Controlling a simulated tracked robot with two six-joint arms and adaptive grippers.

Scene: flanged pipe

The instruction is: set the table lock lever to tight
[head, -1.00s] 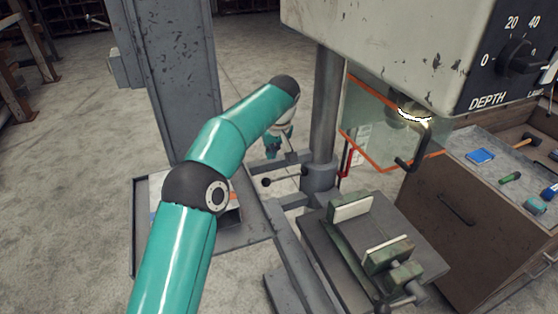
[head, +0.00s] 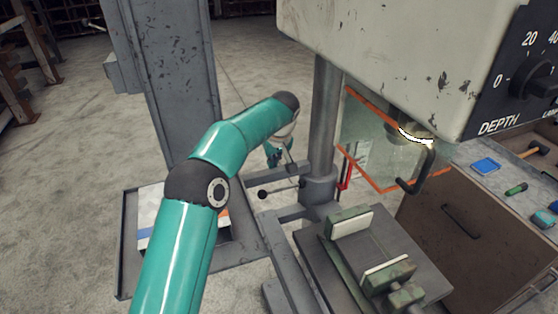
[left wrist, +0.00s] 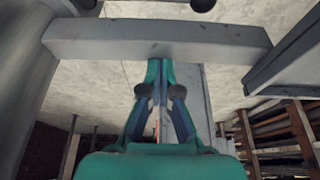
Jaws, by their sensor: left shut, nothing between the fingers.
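The table lock lever is most likely the thin rod with a black ball knob (head: 263,194), which sticks out left from the collar (head: 318,188) on the drill press column in the head view. My left gripper (head: 273,157) is behind and above this knob, apart from it in the picture and partly hidden by my wrist. In the left wrist view my left gripper (left wrist: 160,68) is shut and empty, its fingers pointing at a grey bar (left wrist: 155,38). I cannot tell the lever in that view. My right gripper does not show.
The column (head: 324,120) stands right of my gripper. A clear guard (head: 378,150) with orange edges hangs under the drill head (head: 400,60). A green vise (head: 350,222) sits on the table (head: 410,250). A tool cabinet (head: 440,225) stands at right.

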